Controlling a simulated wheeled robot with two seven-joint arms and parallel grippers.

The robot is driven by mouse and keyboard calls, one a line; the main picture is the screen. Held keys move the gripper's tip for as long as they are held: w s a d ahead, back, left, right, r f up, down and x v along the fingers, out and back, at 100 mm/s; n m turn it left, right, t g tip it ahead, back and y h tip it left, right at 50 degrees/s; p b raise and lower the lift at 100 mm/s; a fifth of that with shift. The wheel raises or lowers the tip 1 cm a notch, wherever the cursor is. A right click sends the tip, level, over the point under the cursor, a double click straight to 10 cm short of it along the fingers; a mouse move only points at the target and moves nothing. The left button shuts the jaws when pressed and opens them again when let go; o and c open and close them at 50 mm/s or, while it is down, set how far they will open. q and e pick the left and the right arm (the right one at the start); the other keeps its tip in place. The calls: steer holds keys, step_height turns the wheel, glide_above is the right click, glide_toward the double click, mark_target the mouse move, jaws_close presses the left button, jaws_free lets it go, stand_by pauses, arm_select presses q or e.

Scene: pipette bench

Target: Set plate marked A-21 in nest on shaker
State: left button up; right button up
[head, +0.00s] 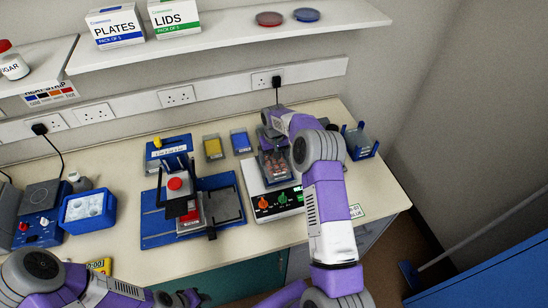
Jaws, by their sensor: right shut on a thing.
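The shaker (258,207) is a white box with a black front, an orange knob and a green knob, at the middle right of the bench. A clear plate with reddish wells (276,170) is at the top of the shaker, over its nest area. My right gripper (272,150) reaches down from behind it and is shut on this plate. The arm covers part of the view, so I cannot tell whether the plate is seated or slightly raised. No A-21 mark is readable. My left gripper (182,298) is at the bottom edge, away from the shaker; its jaw opening is unclear.
A blue station with a red-knobbed press (176,184) stands left of the shaker. Yellow (213,148) and blue (240,141) boxes lie behind. A blue rack (361,142) is at right. A blue ice-box-like container (88,211) is at left. A shelf (230,37) overhangs the back.

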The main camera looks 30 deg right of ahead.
mark_target(274, 161)
steer(key=shift+w+f, duration=0.1)
steer(key=shift+f, duration=0.35)
steer(key=shift+f, duration=0.2)
steer(key=o, duration=0.8)
steer(key=shift+c, duration=0.2)
steer(key=shift+r, duration=0.1)
steer(key=shift+r, duration=0.25)
step_height(274, 161, up, 12)
steer(key=shift+b, duration=0.35)
